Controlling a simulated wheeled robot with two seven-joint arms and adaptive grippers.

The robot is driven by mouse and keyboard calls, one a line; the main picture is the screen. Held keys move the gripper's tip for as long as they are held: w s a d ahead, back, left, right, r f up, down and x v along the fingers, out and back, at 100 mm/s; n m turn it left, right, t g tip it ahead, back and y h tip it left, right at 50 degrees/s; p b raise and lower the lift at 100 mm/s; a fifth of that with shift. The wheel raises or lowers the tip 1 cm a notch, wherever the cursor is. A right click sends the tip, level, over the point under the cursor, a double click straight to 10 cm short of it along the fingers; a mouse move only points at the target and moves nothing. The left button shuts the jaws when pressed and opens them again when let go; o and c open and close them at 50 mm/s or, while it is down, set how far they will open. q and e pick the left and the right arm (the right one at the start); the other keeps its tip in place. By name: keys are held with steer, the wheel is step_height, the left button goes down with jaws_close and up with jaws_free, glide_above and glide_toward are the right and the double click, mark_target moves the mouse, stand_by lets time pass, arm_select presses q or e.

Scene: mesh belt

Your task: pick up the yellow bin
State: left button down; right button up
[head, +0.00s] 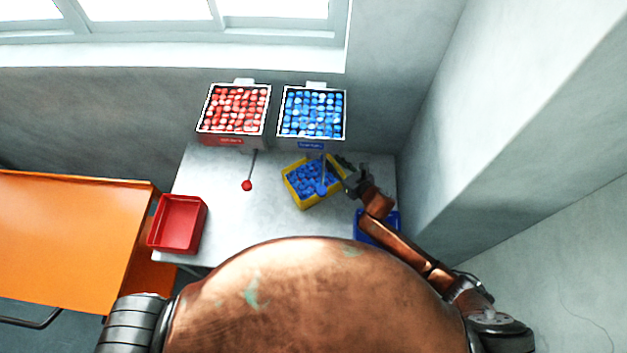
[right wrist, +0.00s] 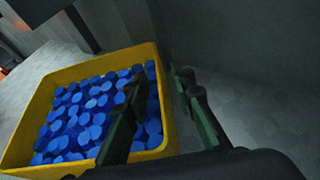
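The yellow bin (head: 301,203) stands on the grey table below the blue dispenser, full of blue pieces. It also shows in the right wrist view (right wrist: 85,67), turned at an angle. My right gripper (head: 347,173) is at the bin's right side. In the right wrist view my right gripper (right wrist: 160,84) is open, with one dark green finger over the pieces inside the bin and the other outside. The bin's right wall lies between the fingers, with gaps visible. My left gripper is not in view.
A red dispenser (head: 231,141) and a blue dispenser (head: 312,145) stand at the table's back, with levers in front. An empty red bin (head: 178,224) is at the table's left. A blue bin (head: 362,226) lies partly behind my right arm. An orange table (head: 70,240) stands left.

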jaws_close()
stand_by(0.3)
steer(key=shift+w, duration=0.1)
